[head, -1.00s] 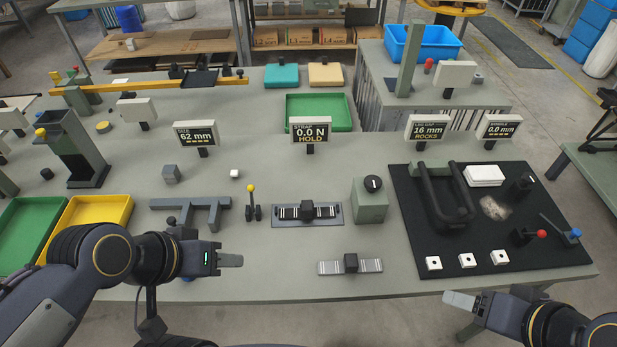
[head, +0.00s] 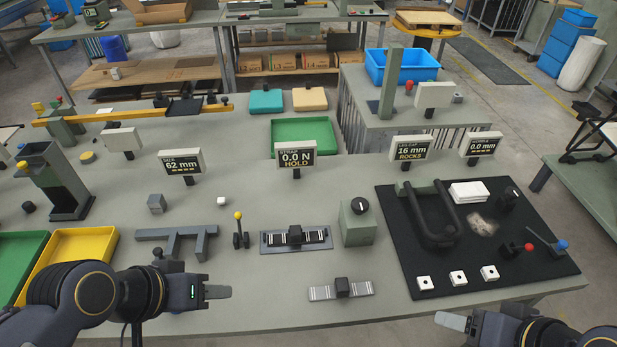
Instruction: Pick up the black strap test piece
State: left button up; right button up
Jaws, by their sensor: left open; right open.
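A loose strip with striped pale ends and a black block at its middle (head: 341,289) lies flat near the table's front edge. Behind it, a dark plate carries a similar black strip with striped ends and a black block (head: 295,237). I cannot tell for certain which is the black strap test piece. My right gripper (head: 450,321) is open and empty, right of the strip at the front edge.
A green-grey box with a black knob (head: 357,224) stands right of the plate. A black mat (head: 400,240) holds a U-shaped frame and white blocks. A small yellow-topped lever (head: 240,232) and a grey forked bracket (head: 170,235) stand left. Table around the loose strip is clear.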

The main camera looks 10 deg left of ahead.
aim_at(295, 237)
jog(key=j+u, duration=0.45)
jog(key=i+j+u, duration=0.1)
jog(key=j+u, duration=0.2)
jog(key=u, duration=0.15)
